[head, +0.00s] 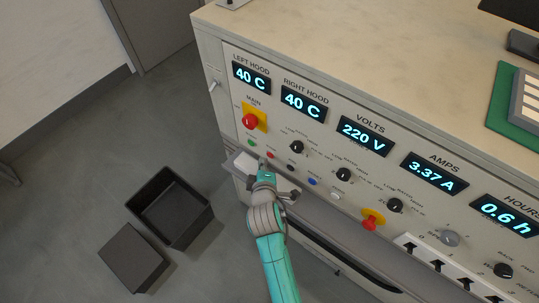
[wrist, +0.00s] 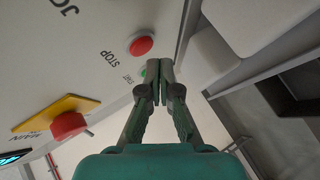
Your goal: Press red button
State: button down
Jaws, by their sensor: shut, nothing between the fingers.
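The small red button (head: 270,155) is on the front panel, right of a green button (head: 250,142). In the wrist view the red button (wrist: 141,46) is round, raised and labelled STOP. My gripper (head: 262,164) is just below the red button in the head view. In the wrist view my gripper (wrist: 159,66) is shut and empty, with its tips beside the red button. A gap shows between tips and button in the picture; I cannot tell their distance from the panel.
A red main switch (head: 250,121) on a yellow plate is above the small buttons. Another red knob (head: 370,223) on yellow is farther right. Black knobs and a blue button (head: 312,182) are nearby. A ledge (head: 330,213) juts out below.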

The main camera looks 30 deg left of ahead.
jog(key=shift+s+a, duration=0.2)
jog(key=shift+s, duration=2.3)
